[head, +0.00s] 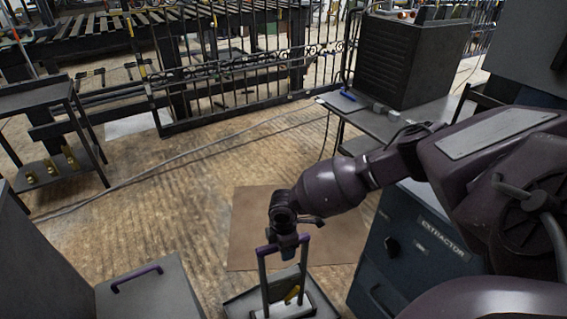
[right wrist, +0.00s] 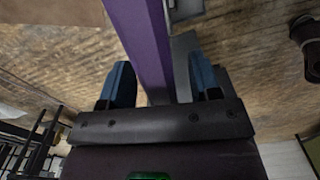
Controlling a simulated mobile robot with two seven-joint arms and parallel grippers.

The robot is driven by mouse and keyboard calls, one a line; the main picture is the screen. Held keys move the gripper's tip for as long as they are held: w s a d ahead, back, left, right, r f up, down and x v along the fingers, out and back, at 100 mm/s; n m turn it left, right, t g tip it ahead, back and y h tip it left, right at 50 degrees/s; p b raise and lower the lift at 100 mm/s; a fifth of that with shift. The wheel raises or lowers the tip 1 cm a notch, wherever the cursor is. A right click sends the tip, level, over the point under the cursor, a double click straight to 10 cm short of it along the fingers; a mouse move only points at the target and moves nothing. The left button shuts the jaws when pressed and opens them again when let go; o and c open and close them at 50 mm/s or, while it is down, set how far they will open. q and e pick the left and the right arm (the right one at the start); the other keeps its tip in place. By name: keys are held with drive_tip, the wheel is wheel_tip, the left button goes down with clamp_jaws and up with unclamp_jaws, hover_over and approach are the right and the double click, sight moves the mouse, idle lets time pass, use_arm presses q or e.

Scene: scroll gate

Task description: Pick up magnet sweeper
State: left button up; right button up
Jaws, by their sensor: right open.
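The magnet sweeper (head: 263,281) stands low at bottom centre of the head view. It has a tall frame handle with two uprights and a dark base with a yellow part. My right gripper (head: 285,240) is at the top of this handle. In the right wrist view the purple handle bar (right wrist: 146,40) runs between the two blue fingertips of my right gripper (right wrist: 160,85). The fingers are open, with gaps beside the bar. My arm and gripper partly hide the top of the handle in the head view. My left gripper is not in view.
A blue-grey cabinet marked EXTRACTOR (head: 425,250) stands close on the right. A grey box with a purple handle (head: 137,278) is at lower left. A brown mat (head: 245,215) lies on the floor. A black metal gate (head: 230,85) and a dark cart (head: 40,98) stand behind.

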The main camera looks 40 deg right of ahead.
drive_tip(key=shift+c, duration=0.4)
drive_tip(key=c, duration=1)
drive_tip(key=shift+w, duration=0.1)
drive_tip(key=shift+r, duration=0.1)
